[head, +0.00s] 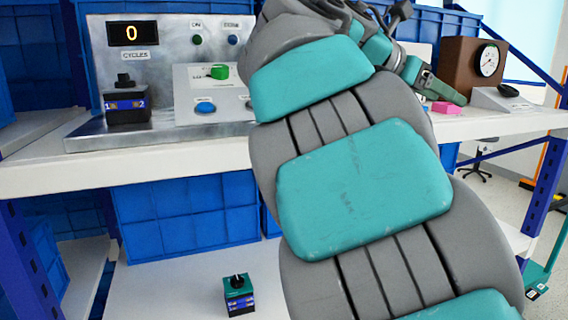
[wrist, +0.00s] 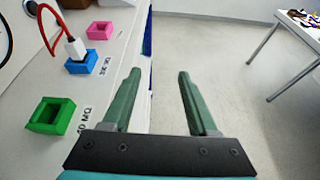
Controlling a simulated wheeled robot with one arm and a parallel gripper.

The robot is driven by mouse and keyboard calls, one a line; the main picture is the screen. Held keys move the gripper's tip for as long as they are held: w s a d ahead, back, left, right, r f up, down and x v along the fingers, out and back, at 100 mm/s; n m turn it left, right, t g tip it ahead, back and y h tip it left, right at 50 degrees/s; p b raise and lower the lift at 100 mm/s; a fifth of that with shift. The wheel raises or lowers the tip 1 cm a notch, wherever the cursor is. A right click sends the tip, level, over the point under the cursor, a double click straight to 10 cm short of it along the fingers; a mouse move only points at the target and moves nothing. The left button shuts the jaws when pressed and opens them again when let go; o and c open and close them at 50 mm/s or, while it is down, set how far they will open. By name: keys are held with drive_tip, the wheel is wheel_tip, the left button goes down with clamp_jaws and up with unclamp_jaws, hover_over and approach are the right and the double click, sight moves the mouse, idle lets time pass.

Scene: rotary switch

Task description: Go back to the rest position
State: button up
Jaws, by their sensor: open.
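My gripper (wrist: 159,73) is open and empty, with its two green fingers apart in the wrist view. Between and beyond the fingers are the edge of the white surface and the grey floor. In the head view my arm reaches up across the middle, and the gripper (head: 440,92) shows small at the upper right, over the white counter. A green rotary knob (head: 219,72) sits on a light panel left of my arm. My gripper is well to the right of it and not touching it.
A metal console (head: 180,30) has a display reading 0. In the wrist view, green (wrist: 50,118), blue (wrist: 82,63) and pink (wrist: 100,31) sockets lie left of the fingers; a white plug with a red cable is at the blue one. A boxed dial (head: 488,60) stands at the right.

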drive_tip(key=s+d+f+m+g+y, duration=0.1)
drive_tip(key=s+f+m+g+y, duration=0.3)
drive_tip(key=f, duration=0.9)
drive_tip(key=s+d+f+m+t+y, duration=0.1)
drive_tip(key=s+f+m+y, duration=0.2)
drive_tip(key=s+f+m, duration=0.75)
drive_tip(key=s+a+f+m+g+y, duration=0.1)
drive_tip(key=s+a+f+m+y, duration=0.2)
drive_tip(key=s+a+f, duration=0.3)
drive_tip(key=s+a+f+m+g+y, duration=0.2)
drive_tip(key=s+a+f, duration=0.5)
drive_tip(key=f, duration=0.8)
drive_tip(key=s+m+y, duration=0.1)
drive_tip(key=s+m, duration=0.1)
drive_tip(key=s, duration=0.1)
drive_tip(key=shift+s+a+f+g, duration=0.15)
drive_tip(key=shift+g, duration=0.15)
